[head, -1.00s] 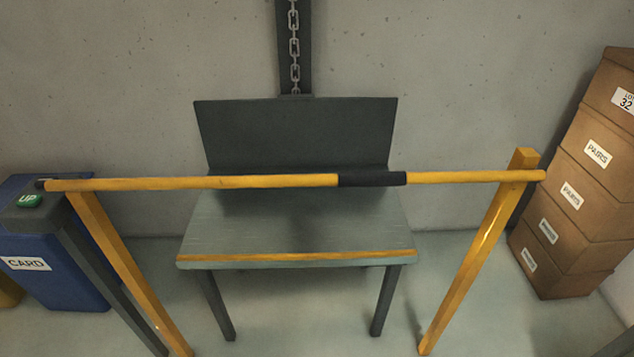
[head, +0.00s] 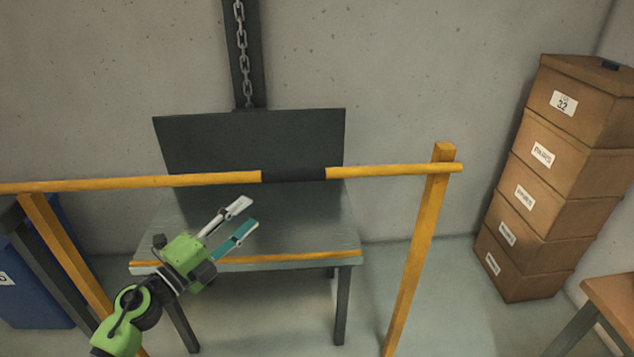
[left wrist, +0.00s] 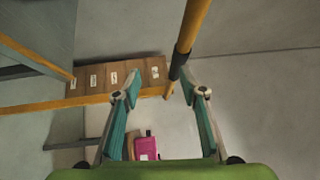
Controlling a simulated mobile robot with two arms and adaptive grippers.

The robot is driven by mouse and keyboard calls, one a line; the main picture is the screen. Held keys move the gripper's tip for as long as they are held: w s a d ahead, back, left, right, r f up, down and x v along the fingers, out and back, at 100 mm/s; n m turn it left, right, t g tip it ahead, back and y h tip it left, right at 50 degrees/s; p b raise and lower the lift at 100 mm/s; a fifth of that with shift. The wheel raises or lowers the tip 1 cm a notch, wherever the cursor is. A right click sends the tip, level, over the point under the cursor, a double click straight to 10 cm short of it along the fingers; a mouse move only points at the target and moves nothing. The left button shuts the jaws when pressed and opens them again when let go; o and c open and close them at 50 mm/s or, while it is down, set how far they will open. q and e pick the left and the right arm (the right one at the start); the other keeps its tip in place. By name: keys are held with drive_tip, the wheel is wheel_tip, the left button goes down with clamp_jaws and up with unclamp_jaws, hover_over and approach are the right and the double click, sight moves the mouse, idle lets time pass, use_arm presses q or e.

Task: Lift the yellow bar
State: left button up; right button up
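The yellow bar (head: 120,184) runs level across the head view, with a black grip sleeve (head: 292,174) near its middle. Its right end rests at the top of a yellow post (head: 421,240); its left end is out of the picture. My left gripper (head: 246,218) is open and empty, below and left of the sleeve in the head view. In the left wrist view the bar (left wrist: 194,22) and its black sleeve (left wrist: 178,66) appear beyond the open fingers (left wrist: 161,88), apart from them. My right gripper is not in view.
Behind the bar stands a grey table (head: 300,232) with a dark back panel (head: 250,140). Stacked brown boxes (head: 565,160) stand at right, and a blue bin (head: 30,290) at lower left. A brown-topped table (head: 612,298) shows at lower right.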

sight(288, 180)
use_arm(q)
drive_tip(key=w+d+r+m, duration=0.1)
drive_tip(key=d, duration=0.1)
drive_tip(key=w+d+r, duration=0.1)
drive_tip(key=d+r, duration=0.1)
drive_tip(key=d, duration=0.1)
drive_tip(key=w+d+r+m+g+h+p, duration=0.1)
drive_tip(key=d, duration=0.1)
drive_tip(key=shift+w+d+r+m, duration=0.15)
drive_tip(key=shift+w+r+m, duration=0.05)
drive_tip(key=shift+r+m, duration=0.15)
drive_tip(key=x, duration=0.5)
drive_tip(key=shift+w+d, duration=0.15)
drive_tip(key=shift+d, duration=0.05)
drive_tip(key=shift+w+d, duration=0.35)
drive_tip(key=shift+d, duration=0.05)
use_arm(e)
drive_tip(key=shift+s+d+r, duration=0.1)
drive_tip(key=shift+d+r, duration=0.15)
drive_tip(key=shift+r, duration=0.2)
use_arm(q)
clamp_jaws()
